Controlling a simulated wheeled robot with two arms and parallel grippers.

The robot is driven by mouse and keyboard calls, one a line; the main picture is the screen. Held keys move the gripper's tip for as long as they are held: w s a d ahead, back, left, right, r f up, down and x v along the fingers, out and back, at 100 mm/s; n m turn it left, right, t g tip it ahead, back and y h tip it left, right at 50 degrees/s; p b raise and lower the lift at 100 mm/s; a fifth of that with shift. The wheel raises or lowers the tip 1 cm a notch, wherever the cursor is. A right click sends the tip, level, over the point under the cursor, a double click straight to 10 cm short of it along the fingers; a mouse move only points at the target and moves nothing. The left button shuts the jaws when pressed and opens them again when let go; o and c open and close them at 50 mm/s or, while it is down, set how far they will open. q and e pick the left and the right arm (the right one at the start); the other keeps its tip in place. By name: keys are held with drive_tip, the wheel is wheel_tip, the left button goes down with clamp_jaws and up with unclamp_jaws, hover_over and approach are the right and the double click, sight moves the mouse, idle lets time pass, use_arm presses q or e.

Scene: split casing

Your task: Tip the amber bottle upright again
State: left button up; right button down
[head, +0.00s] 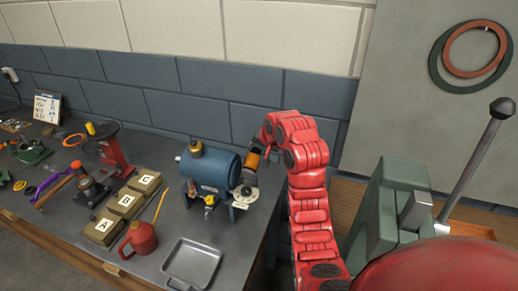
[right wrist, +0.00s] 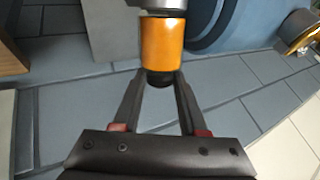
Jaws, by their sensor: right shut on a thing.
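The amber bottle (head: 254,160) shows small in the head view, just right of the blue tank, partly hidden by my right gripper. In the right wrist view the amber bottle (right wrist: 162,42) has a dark end between the fingers. My right gripper (right wrist: 160,82) is shut on that dark end; it also shows in the head view (head: 262,147). A grey part meets or overlaps the bottle's far end; I cannot tell whether they touch. I cannot tell how upright the bottle stands. My left gripper is not in view.
The blue tank (head: 208,168) stands close beside the bottle. A metal tray (head: 190,262), a red oil can (head: 138,238) and lettered blocks (head: 124,203) lie to the left on the bench. The brick wall (head: 190,95) is behind. Bare bench shows near the front right.

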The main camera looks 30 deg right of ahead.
drive_tip(key=shift+s+a+f, duration=0.3)
drive_tip(key=shift+a+f, duration=0.1)
drive_tip(key=shift+f, duration=0.2)
drive_tip(key=c, duration=0.7)
unclamp_jaws()
drive_tip(key=shift+o, duration=1.2)
drive_tip(key=shift+r, duration=0.15)
drive_tip(key=shift+a+r, duration=0.1)
drive_tip(key=shift+r, duration=0.15)
